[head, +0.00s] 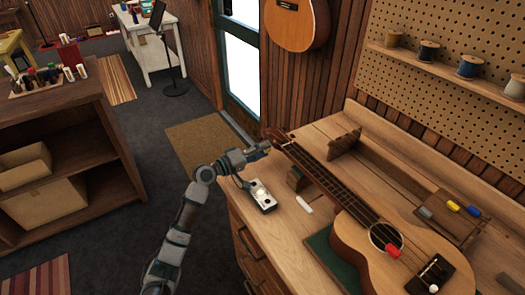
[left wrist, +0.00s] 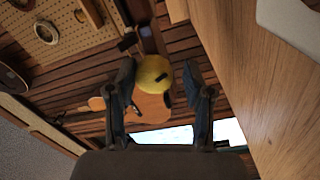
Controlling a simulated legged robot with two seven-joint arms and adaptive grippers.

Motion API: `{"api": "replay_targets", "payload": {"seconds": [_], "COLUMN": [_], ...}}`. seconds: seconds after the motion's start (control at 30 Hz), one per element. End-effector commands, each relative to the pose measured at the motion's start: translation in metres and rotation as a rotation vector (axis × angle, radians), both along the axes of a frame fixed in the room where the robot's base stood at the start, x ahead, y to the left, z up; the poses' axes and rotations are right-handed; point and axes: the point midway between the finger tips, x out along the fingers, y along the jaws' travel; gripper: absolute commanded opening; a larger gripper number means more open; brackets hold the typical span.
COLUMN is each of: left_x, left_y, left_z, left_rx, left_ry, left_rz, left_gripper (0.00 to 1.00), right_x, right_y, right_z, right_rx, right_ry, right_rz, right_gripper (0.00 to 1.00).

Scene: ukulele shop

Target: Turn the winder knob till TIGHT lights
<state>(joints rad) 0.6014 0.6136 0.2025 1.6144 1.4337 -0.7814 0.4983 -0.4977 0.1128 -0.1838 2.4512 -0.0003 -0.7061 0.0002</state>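My left gripper (head: 262,148) reaches over the workbench beside the headstock of a ukulele (head: 350,235). In the left wrist view the gripper (left wrist: 160,82) is open, one finger on each side of a round yellow knob (left wrist: 153,72) with a dark mark on it. The left finger overlaps the knob's edge; a gap shows on the right. I cannot tell whether either finger touches it. In the head view the knob is hidden by the gripper. A small pale box (head: 260,195) with a whitish round face lies below the gripper; I cannot read any TIGHT label. My right gripper is out of view.
A red object (head: 393,251) sits at the ukulele's soundhole. Pegboard and spools (head: 430,50) stand behind. Floor is free left of the bench.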

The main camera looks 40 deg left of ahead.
Motion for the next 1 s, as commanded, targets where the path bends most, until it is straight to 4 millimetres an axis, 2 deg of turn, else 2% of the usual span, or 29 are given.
{"api": "replay_targets", "payload": {"seconds": [0.37,0.47,0.8,1.0], "left_x": [-0.005,-0.017,-0.084,-0.105], "left_y": [0.003,0.009,0.038,0.048], "left_z": [0.002,0.001,-0.004,-0.005], "left_rx": [0.0,0.002,0.001,-0.001], "left_ry": [-0.005,-0.003,0.0,0.0], "left_rz": [0.003,0.003,0.002,0.002], "left_gripper": [0.49,0.49,0.49,0.49], "right_x": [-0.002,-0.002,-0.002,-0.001], "right_y": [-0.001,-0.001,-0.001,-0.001], "right_z": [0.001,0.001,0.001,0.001], "right_rx": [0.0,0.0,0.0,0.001], "right_ry": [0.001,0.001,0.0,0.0], "right_rz": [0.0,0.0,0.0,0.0], "right_gripper": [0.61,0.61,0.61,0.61]}}
